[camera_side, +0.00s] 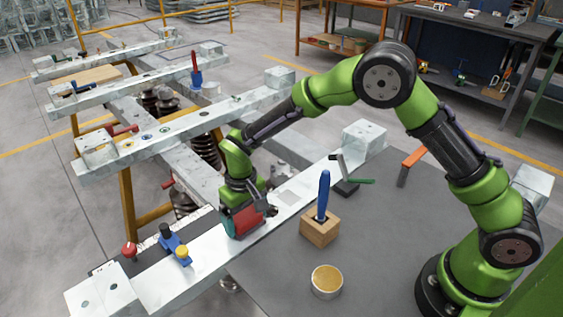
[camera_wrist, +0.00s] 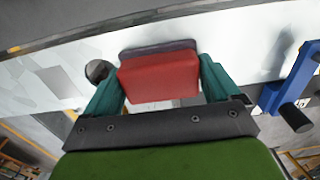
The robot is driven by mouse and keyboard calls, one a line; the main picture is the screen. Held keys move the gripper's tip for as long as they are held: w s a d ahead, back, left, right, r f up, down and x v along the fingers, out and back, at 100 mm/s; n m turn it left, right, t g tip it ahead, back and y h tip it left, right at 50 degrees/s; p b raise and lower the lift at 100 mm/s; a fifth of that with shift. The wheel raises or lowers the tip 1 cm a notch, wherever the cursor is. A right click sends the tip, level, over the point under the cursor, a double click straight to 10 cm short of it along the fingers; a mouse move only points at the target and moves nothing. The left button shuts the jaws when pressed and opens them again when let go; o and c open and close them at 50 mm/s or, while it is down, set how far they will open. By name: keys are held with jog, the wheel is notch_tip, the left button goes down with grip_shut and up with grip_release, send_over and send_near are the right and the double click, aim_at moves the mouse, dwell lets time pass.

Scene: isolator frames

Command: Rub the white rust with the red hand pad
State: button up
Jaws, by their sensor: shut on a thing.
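The red hand pad (camera_side: 243,221) is on the near galvanized beam (camera_side: 195,262), in my gripper. The wrist view shows the red pad (camera_wrist: 160,78) with a grey underside, held between the two teal fingers of my gripper (camera_wrist: 160,90). The gripper is shut on it from both sides. The pad is at the beam's face; I cannot tell if it touches. Pale patches (camera_wrist: 62,80) show on the beam to the left of the pad in the wrist view. I cannot tell which of them is white rust; the surface under the pad is hidden.
A blue tool with a yellow knob (camera_side: 176,245) and a red knob (camera_side: 129,250) are at the beam's left end. A wooden block (camera_side: 320,230) holding a blue-handled tool (camera_side: 323,195) and a round tin (camera_side: 327,281) stand on the grey table.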

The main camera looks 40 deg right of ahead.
aim_at(256, 235)
jog(key=shift+w, duration=1.85)
jog(key=shift+s, duration=0.1)
jog(key=shift+s+f, duration=0.1)
jog(key=shift+s, duration=3.45)
jog(key=shift+w+r, duration=0.1)
jog(key=shift+r, duration=3)
jog(key=shift+r, duration=1.5)
